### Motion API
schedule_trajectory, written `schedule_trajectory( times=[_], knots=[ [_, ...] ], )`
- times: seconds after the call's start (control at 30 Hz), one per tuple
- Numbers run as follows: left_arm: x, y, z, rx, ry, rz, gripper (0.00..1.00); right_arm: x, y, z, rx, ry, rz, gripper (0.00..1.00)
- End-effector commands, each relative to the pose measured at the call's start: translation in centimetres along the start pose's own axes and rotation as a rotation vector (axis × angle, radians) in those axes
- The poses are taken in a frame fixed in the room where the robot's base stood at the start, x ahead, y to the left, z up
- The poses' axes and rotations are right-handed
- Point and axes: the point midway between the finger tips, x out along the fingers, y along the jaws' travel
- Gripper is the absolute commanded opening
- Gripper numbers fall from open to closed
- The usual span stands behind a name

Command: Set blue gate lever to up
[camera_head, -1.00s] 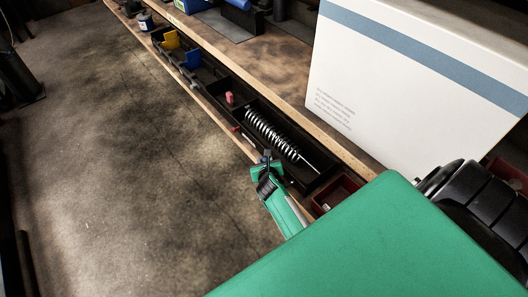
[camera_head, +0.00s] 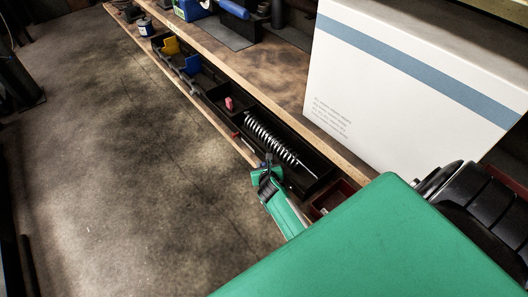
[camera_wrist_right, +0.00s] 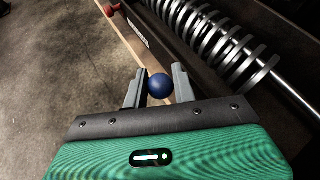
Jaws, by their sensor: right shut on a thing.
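The round blue knob of the blue gate lever (camera_wrist_right: 159,86) shows in the right wrist view, between the two grey fingers of my right gripper (camera_wrist_right: 158,88). The fingers are closed on it from both sides. The lever's stem is hidden below the knob. In the head view my right gripper (camera_head: 268,164) is at the front edge of the long trough beside the bench. There the knob is too small and too covered to make out. My left gripper is not in view.
A metal coil (camera_head: 272,138) lies in the dark trough just beyond the gripper; its rings also show in the wrist view (camera_wrist_right: 205,35). A red knob (camera_wrist_right: 111,9) stands farther along the edge. A large white box (camera_head: 400,80) stands on the bench.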

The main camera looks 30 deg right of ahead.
Motion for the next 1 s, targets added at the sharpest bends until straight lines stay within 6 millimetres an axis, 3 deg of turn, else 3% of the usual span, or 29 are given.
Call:
schedule_trajectory(
  times=[0.03,0.07,0.13,0.43,0.57,0.7,1.0],
  knots=[
    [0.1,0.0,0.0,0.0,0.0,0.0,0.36,-0.1,0.1,-0.9,0.003,0.016,0.0,0.0],
    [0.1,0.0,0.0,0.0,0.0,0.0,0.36,-0.1,0.1,-0.9,0.003,0.016,0.0,0.33],
    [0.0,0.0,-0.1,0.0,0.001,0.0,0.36,-0.1,0.1,-0.8,0.002,0.014,0.0,0.46],
    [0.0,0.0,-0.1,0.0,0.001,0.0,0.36,-0.1,0.0,-0.3,0.001,0.006,0.0,0.46],
    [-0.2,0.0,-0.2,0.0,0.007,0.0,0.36,-1.0,0.0,-0.2,0.0,0.004,0.0,0.46],
    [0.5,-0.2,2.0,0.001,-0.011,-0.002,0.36,-3.3,0.0,-0.2,0.001,0.005,0.0,0.46],
    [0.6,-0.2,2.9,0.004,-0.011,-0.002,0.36,-9.8,0.0,-0.4,0.001,0.008,0.0,0.46]
  ],
)
